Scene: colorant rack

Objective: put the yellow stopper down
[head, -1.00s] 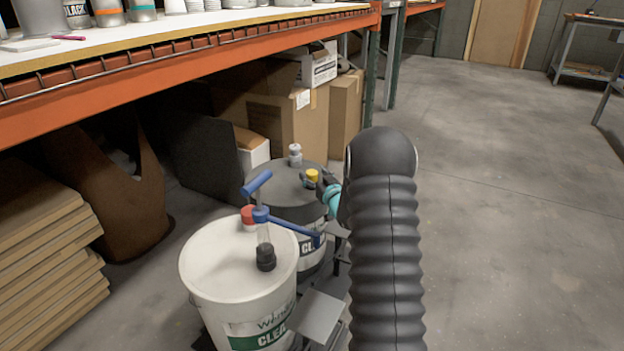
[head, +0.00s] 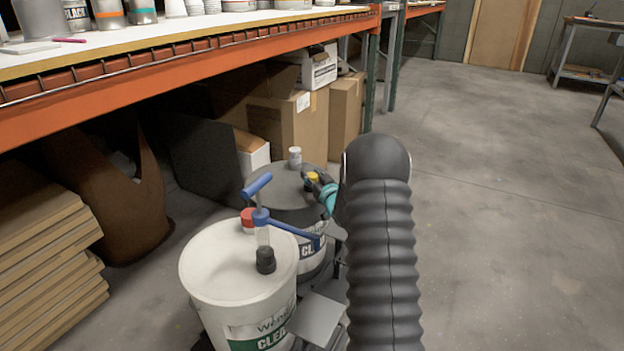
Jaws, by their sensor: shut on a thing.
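The small yellow stopper (head: 313,176) is over the dark lid of the far bucket (head: 274,190), near the lid's right side. My gripper (head: 315,181), dark with a teal part behind it, reaches in from the right and is shut on the stopper. The fingers hide part of the stopper. I cannot tell whether its underside touches the lid or is slightly above it.
A small pale container (head: 295,157) stands on the same lid, behind and left. The near white bucket (head: 225,268) carries a blue-handled pump (head: 262,216) and a red cap (head: 248,218). Cardboard boxes (head: 290,125) and an orange-edged shelf (head: 180,57) are behind. Open floor lies right.

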